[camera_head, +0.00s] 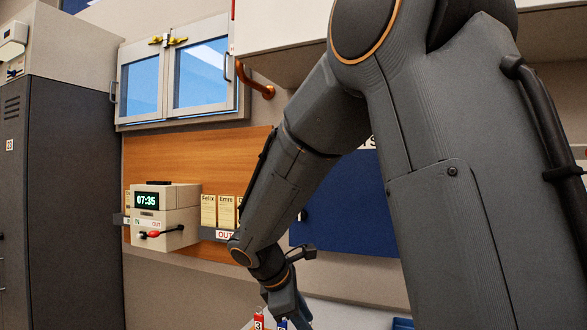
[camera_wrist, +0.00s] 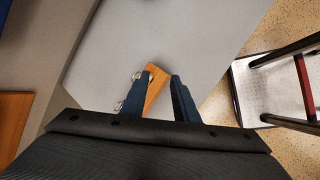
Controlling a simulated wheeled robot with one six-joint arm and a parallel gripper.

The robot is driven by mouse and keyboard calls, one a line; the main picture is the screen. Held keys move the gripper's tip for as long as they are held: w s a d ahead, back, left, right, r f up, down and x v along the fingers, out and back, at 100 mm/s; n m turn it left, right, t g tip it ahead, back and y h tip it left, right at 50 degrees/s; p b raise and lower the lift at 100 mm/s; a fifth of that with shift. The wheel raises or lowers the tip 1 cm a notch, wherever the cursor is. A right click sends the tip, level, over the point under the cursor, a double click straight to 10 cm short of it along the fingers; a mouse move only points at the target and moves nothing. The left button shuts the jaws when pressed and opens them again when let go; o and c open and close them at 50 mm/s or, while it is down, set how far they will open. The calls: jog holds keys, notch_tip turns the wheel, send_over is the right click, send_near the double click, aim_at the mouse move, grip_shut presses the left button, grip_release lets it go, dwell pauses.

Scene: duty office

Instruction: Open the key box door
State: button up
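A dark blue panel (camera_head: 345,225) hangs on the wall behind my arm. A white label above it is mostly hidden, with an "S" showing; I cannot tell whether this is the key box. No key box door shows clearly. My gripper (camera_wrist: 160,82) points down over a pale grey surface (camera_wrist: 150,40) in the wrist view, its two dark fingers apart. An orange-brown wooden piece (camera_wrist: 155,86) shows between or beneath them; I see no clear grip on it.
A clock box (camera_head: 168,220) reading 07:35 is on the wall at left, below a glazed two-pane unit (camera_head: 172,78). A dark locker (camera_head: 70,200) stands far left. A metal-framed platform (camera_wrist: 285,90) is at right in the wrist view.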

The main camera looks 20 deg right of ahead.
jog(key=w+r+n+t+h+p, duration=0.1)
jog(key=w+r+n+t+h, duration=0.2)
jog(key=w+r, duration=0.65)
jog(key=w+r+n+t+h+p, duration=0.2)
jog(key=w+r+n+h, duration=0.15)
jog(key=r, duration=1.05)
jog(key=w+r+n+t+h+p, duration=0.15)
jog(key=w+r+n, duration=0.45)
jog(key=r, duration=0.6)
jog(key=w+d+m+p, duration=0.1)
jog(key=w+d+p, duration=0.1)
jog(key=w+d, duration=0.3)
jog(key=shift+w+d+r+t+h, duration=0.3)
jog(key=shift+w+d+t, duration=0.15)
jog(key=shift+d, duration=0.5)
jog(key=shift+c, duration=0.3)
grip_shut()
